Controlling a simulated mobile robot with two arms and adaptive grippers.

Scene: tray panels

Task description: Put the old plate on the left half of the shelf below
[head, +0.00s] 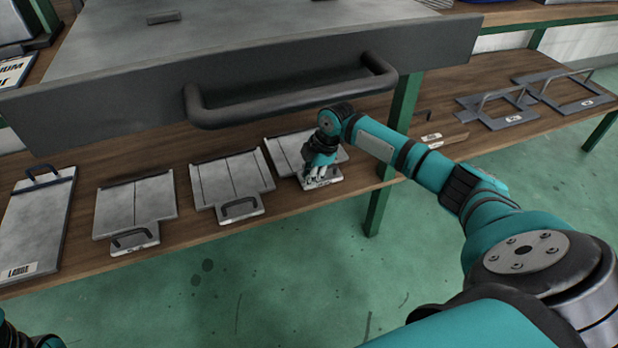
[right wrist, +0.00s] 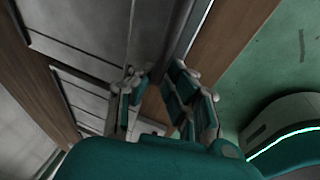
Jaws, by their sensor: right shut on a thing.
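My right gripper (head: 318,178) is shut at the handle end of a grey plate (head: 287,150) on the wooden lower shelf (head: 75,245). This plate is the rightmost in the row of flat tray plates and lies under the drawer front. The gripper hides its handle and part of its label. In the right wrist view, the fingers (right wrist: 165,95) reach down at the plate's edge; the handle between them is not clear. I cannot read a label naming it old. Only teal and black parts of my left arm show in the bottom left corner.
Two similar grey plates (head: 230,187) (head: 135,205) and a plate labelled LARGE (head: 38,220) lie to the left. A big grey panel with a bar handle (head: 290,95) overhangs the shelf. A green post (head: 378,210) stands right of the gripper. Frames with handles (head: 497,105) lie farther right.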

